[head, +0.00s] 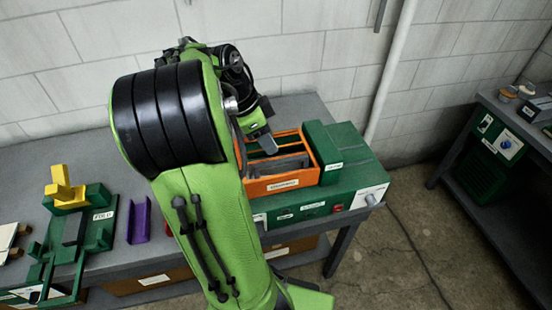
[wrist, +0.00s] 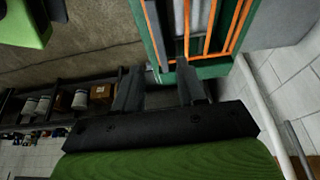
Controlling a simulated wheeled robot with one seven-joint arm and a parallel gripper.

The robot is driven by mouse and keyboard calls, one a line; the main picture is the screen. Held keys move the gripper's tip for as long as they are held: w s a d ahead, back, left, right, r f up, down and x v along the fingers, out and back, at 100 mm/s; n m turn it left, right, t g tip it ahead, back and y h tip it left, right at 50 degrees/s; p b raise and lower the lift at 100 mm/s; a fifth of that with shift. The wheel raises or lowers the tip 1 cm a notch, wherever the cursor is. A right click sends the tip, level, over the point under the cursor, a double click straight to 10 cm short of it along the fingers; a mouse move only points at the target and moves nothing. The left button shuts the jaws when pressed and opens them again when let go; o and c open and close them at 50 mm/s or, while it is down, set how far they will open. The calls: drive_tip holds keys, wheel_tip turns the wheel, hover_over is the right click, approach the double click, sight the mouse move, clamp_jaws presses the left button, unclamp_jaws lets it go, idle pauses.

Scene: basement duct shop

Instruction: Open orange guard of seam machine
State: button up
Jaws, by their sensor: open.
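The seam machine (head: 352,192) is a green box on the grey bench, with a taller green block at its right end. Its orange guard (head: 313,160) is an open-topped frame with a label on the front, sitting level around grey parts. The orange bars of the guard (wrist: 231,27) also show at the top of the wrist view. My gripper (wrist: 160,88) is open, with two dark fingers apart and nothing between them. In the head view my arm hides part of the machine's left side and the guard's left end.
A purple channel (head: 139,220) and a green fixture with a yellow handle (head: 62,188) stand left on the bench. A pale pipe (head: 392,70) runs up the wall behind. A second bench (head: 490,103) with a green machine stands at right. Bare floor lies between the benches.

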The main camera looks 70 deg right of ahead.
sight(281, 160)
drive_tip(key=x, duration=0.7)
drive_tip(key=shift+b, duration=0.4)
drive_tip(key=shift+d+f, duration=0.15)
drive_tip(key=shift+f, duration=0.05)
clamp_jaws()
